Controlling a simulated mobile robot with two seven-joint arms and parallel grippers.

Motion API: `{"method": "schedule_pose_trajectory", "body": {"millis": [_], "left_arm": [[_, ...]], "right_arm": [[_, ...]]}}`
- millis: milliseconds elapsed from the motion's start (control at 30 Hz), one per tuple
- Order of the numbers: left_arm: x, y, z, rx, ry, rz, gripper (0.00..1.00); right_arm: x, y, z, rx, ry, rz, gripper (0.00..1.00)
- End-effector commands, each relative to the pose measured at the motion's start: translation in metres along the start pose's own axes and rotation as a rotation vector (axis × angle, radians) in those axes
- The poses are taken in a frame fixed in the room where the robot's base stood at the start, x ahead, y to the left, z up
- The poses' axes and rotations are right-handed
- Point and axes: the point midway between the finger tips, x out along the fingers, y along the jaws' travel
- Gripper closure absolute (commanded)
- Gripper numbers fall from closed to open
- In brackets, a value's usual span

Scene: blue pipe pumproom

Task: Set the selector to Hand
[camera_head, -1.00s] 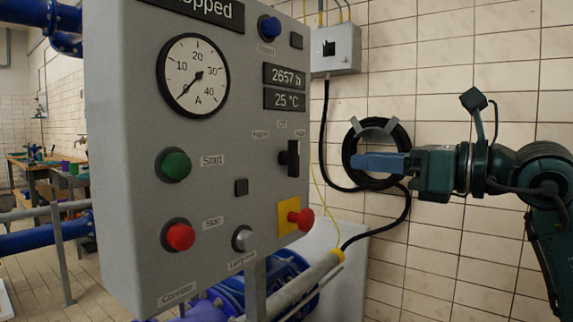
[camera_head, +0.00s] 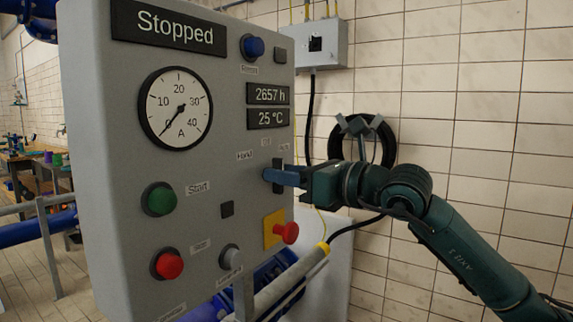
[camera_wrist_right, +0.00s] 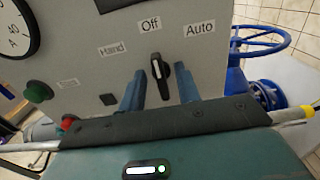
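The selector (camera_wrist_right: 160,78) is a black knob with a white mark on the grey panel. In the right wrist view it stands nearly upright, its mark towards the Off label (camera_wrist_right: 150,24). The Hand label (camera_wrist_right: 112,48) is to its left and the Auto label (camera_wrist_right: 200,29) to its right. My right gripper (camera_wrist_right: 160,90) is open, its blue fingers on either side of the knob with visible gaps. In the head view the right gripper (camera_head: 270,175) is at the panel and partly hides the selector (camera_head: 278,187). My left gripper is not in view.
A red stop button on a yellow plate (camera_head: 272,229) sits just below the right gripper. The green Start button (camera_head: 158,199) and a red button (camera_head: 168,265) are further left. A hose coil (camera_head: 381,140) hangs on the tiled wall behind.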

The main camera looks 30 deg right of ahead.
Motion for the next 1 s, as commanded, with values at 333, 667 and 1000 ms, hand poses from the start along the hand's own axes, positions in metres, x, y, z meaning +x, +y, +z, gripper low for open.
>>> {"method": "schedule_pose_trajectory", "body": {"millis": [333, 667, 1000], "left_arm": [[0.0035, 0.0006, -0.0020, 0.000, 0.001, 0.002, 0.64], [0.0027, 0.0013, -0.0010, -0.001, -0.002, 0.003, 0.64], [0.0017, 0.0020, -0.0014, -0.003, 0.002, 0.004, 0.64]], "right_arm": [[0.0031, 0.0004, -0.0006, 0.000, 0.001, 0.001, 0.67], [0.0030, 0.0004, -0.0006, 0.000, 0.001, 0.001, 0.93], [0.0029, 0.0007, -0.0010, -0.013, 0.001, 0.001, 1.00]]}}
